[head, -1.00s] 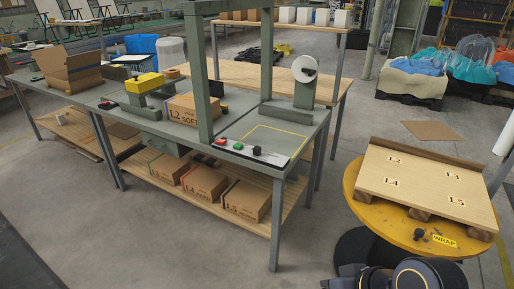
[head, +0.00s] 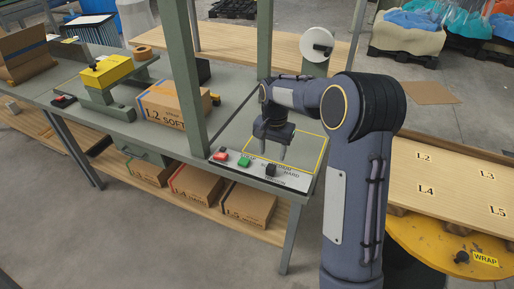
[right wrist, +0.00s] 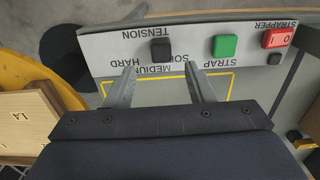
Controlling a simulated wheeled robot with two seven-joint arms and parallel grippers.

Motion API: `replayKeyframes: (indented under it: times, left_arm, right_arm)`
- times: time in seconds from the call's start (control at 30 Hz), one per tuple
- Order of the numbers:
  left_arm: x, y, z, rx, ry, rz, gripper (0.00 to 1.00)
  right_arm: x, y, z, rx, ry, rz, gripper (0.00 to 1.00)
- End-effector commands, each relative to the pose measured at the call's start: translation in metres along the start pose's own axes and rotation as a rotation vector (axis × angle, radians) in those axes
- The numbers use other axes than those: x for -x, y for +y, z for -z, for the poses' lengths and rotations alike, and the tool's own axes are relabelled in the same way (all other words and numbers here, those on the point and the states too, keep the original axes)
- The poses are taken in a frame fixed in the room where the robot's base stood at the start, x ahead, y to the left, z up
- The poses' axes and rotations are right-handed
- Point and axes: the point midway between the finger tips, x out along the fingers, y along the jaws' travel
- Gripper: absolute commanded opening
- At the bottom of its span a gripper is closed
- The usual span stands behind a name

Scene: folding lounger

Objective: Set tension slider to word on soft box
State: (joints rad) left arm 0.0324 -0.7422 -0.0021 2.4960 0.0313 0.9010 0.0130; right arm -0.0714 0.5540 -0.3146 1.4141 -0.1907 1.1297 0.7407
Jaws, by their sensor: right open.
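The tension slider's black knob (head: 271,170) stands on the pale control panel (head: 297,182) at the table's front edge. In the right wrist view the knob (right wrist: 161,49) is near the upside-down words SOFT and MEDIUM; I cannot tell its exact setting. HARD is further left there. The carton marked L2 SOFT (head: 172,103) stands on the table left of the green post. My right gripper (head: 269,154) points down above the panel's inner side, open and empty. In the wrist view its fingertips (right wrist: 161,77) lie either side of the knob's line, apart from it. My left gripper is out of view.
A green button (head: 244,162) and a red switch (head: 220,156) sit on the panel left of the knob. The green post (head: 186,70) rises beside the carton. A yellow-outlined area (head: 310,152) is bare. A wooden board (head: 445,185) lies at the right.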

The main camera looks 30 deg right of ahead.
Motion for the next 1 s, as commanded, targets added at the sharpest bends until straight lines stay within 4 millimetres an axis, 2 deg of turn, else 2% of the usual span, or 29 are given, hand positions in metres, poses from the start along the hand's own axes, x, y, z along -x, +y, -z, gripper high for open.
replayKeyframes:
  times: [0.17, 0.4, 0.53, 0.7, 0.93, 1.0]
  left_arm:
    - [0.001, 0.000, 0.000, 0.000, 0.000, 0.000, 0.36]
    - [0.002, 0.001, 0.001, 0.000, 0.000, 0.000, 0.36]
    - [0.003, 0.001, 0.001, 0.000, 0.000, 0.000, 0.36]
    - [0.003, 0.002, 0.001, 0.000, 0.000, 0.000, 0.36]
    - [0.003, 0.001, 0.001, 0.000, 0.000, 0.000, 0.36]
    - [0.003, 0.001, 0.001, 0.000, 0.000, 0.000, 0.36]
  right_arm:
    - [-0.017, -0.001, 0.003, -0.009, 0.000, -0.013, 0.49]
    - [-0.056, 0.000, 0.002, -0.007, -0.001, -0.012, 0.49]
    - [-0.071, -0.001, 0.002, -0.006, -0.001, -0.011, 0.49]
    - [-0.080, -0.001, 0.002, -0.006, 0.001, -0.009, 0.49]
    - [-0.081, -0.001, 0.002, -0.006, 0.001, -0.009, 0.49]
    - [-0.081, -0.001, 0.002, -0.006, 0.001, -0.009, 0.40]
